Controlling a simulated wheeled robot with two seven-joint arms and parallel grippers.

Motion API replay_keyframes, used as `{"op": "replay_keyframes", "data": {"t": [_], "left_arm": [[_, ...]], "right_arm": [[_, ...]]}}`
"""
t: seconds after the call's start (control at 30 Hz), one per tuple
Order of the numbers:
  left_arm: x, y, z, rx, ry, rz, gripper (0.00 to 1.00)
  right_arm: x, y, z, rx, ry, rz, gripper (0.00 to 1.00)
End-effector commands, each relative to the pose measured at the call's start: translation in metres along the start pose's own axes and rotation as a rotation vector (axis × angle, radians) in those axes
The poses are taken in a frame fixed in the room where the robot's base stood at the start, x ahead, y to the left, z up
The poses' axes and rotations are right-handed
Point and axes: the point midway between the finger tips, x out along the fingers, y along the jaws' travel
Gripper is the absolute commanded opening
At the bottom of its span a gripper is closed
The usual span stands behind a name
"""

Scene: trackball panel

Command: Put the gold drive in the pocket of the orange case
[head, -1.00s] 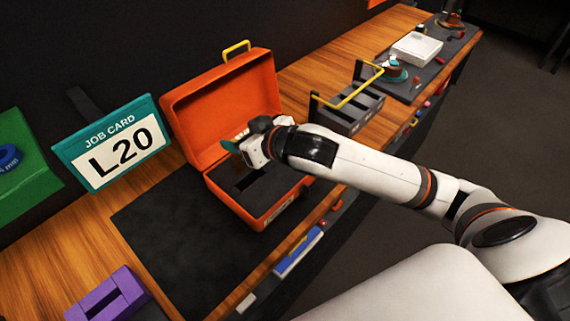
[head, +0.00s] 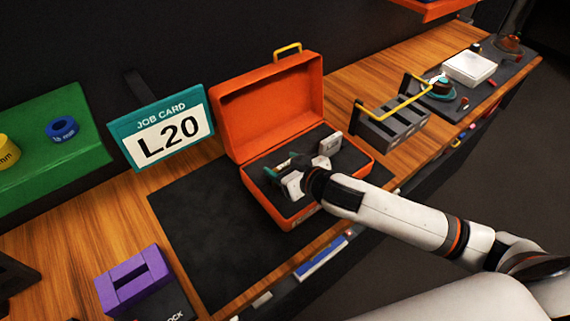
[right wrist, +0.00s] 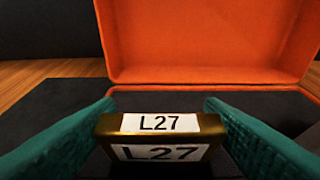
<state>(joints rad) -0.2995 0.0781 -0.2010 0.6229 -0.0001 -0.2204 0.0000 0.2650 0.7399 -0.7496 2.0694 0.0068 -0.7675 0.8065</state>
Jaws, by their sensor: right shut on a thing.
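The orange case (head: 268,118) stands open on the bench, its lid leaning back and a dark insert inside. My right gripper (head: 285,168) is down inside the case, over the insert. In the right wrist view its teal fingers (right wrist: 160,112) are shut on the gold drive (right wrist: 103,127), one on each side. The drive has a gold rim and white labels reading L27. In the head view my gripper hides the drive and the pocket, so I cannot tell how deep the drive sits. My left gripper is out of view.
A teal job card (head: 163,130) reads L20. A grey slotted rack (head: 392,128) with a yellow handle stands right of the case, a white box (head: 468,69) beyond it. A purple slotted block (head: 134,279) is at front left. The dark mat (head: 205,240) left of the case is bare.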

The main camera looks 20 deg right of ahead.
Motion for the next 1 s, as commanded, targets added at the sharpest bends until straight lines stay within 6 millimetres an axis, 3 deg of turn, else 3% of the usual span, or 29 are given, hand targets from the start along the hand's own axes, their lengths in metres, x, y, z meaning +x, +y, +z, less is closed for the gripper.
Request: {"op": "replay_keyframes", "data": {"t": [0.17, 0.2, 0.3, 0.67, 0.77, 1.0], "left_arm": [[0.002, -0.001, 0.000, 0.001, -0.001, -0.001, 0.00], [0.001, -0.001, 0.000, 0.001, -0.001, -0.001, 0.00], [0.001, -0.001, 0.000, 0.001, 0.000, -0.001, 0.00], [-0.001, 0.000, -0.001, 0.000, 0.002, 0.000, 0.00], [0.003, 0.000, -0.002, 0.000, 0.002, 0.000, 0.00], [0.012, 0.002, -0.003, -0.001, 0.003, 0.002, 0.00]], "right_arm": [[0.002, 0.000, -0.003, 0.001, -0.001, 0.000, 0.37], [0.001, 0.000, -0.002, 0.000, 0.000, -0.001, 0.68], [0.001, 0.000, -0.002, 0.000, 0.000, -0.001, 0.85], [-0.001, -0.001, 0.002, -0.001, 0.000, -0.001, 0.85], [-0.012, -0.001, -0.001, 0.000, 0.001, -0.001, 0.85], [-0.062, 0.000, -0.002, -0.002, 0.002, 0.001, 0.85]]}}
